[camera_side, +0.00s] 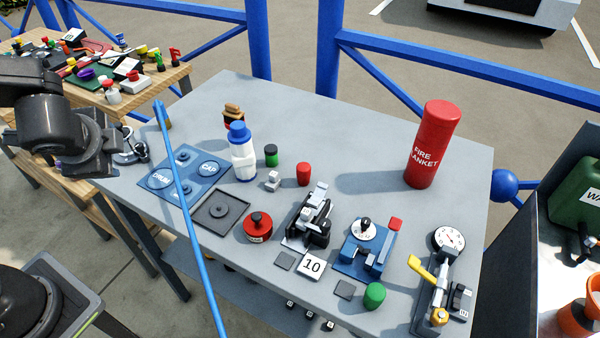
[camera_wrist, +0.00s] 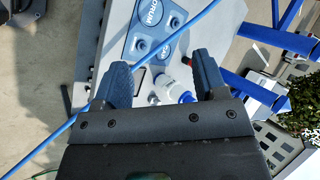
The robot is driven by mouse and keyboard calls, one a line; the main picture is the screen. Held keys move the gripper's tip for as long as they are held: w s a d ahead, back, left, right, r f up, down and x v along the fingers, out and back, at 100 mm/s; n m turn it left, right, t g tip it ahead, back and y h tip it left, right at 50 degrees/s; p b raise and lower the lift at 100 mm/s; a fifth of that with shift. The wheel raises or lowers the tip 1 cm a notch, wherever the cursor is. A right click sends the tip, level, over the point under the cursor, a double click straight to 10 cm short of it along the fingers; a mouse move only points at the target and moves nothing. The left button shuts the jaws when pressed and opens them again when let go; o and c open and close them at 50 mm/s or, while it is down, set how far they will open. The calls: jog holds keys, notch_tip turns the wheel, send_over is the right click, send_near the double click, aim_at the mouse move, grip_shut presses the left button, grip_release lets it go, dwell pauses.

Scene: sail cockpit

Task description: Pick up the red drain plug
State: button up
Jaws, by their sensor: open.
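A plain red cylinder (camera_side: 303,174) stands farther back; I cannot tell for certain which one is named the drain plug. My gripper (camera_side: 112,150) is at the table's left edge in the side view, well apart from both. In the wrist view my gripper (camera_wrist: 160,78) shows two spread, empty fingers. Neither red piece is clearly identifiable there.
A blue cable (camera_side: 185,205) crosses in front of the table's left part. A blue panel (camera_side: 188,172), white bottle (camera_side: 243,163), black clamp (camera_side: 309,218), blue fixture (camera_side: 365,250) and gauge (camera_side: 448,240) surround the red pieces. A red fire-blanket canister (camera_side: 433,145) stands back right.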

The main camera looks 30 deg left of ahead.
jog(key=w+d+f+m+t+y, duration=0.15)
jog(key=w+m+t, duration=0.25)
jog(key=w+m, duration=0.45)
jog(key=m+t+h, duration=0.4)
jog(key=m+h, duration=0.6)
jog(key=m, duration=1)
send_near(301, 168)
jog(key=shift+m, duration=0.25)
jog(key=x, duration=1)
jog(key=shift+w+f, duration=0.1)
jog(key=shift+c, duration=0.3)
jog(key=c, duration=0.9)
